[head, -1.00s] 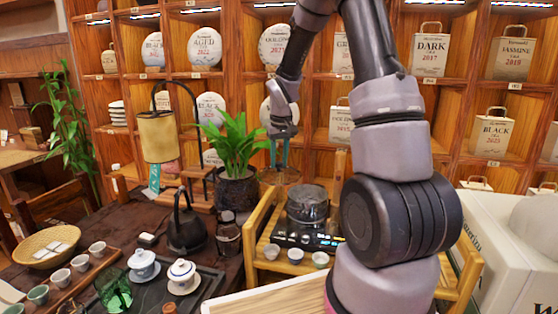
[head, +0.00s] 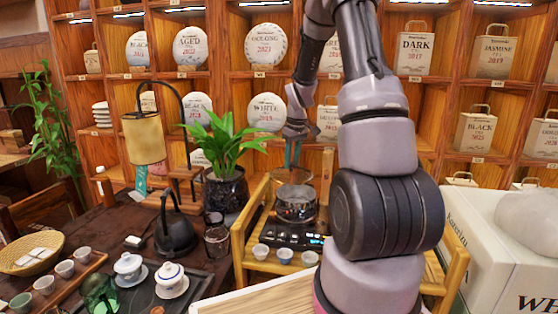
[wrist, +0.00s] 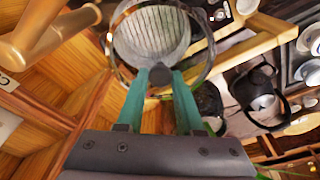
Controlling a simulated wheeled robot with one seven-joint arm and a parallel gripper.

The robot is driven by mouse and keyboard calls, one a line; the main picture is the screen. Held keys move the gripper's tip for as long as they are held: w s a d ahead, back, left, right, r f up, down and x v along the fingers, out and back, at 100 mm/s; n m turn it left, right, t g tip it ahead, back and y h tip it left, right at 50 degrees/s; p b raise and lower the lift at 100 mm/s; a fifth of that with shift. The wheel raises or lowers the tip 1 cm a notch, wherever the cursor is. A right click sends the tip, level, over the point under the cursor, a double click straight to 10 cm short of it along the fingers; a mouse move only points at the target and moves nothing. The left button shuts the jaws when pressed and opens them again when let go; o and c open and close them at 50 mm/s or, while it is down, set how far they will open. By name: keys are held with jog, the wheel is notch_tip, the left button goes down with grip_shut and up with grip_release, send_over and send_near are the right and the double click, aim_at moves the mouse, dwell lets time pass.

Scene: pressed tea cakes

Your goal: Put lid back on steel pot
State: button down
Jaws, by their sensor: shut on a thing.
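My gripper (head: 293,152), with teal fingers, is shut on the dark knob of a clear, rimmed lid (head: 292,175). In the wrist view the fingers close on the knob (wrist: 161,76), and the lid's shiny rim (wrist: 202,28) circles around it. The steel pot (head: 296,207) stands on a dark cooker on the wooden stand. The lid is held roughly level just above the pot, and a small gap seems to show between them. In the wrist view the pot's ribbed inside (wrist: 150,35) shows through the lid, off-centre from the knob.
Three small cups (head: 284,256) stand in front of the cooker (head: 300,236) on the wooden stand (head: 240,262). A potted plant (head: 226,190) and a black kettle (head: 174,232) are to the left. A white box (head: 490,240) is at the right. Tea shelves rise behind.

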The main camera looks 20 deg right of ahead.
aim_at(298, 171)
jog(key=shift+d+f+n, duration=0.25)
jog(key=shift+d+n, duration=0.15)
jog(key=shift+d, duration=0.55)
jog(key=shift+d+f, duration=0.1)
jog(key=shift+f, duration=3.1)
jog(key=shift+f, duration=0.15)
grip_release()
jog(key=shift+s, duration=0.1)
jog(key=shift+r, duration=3.55)
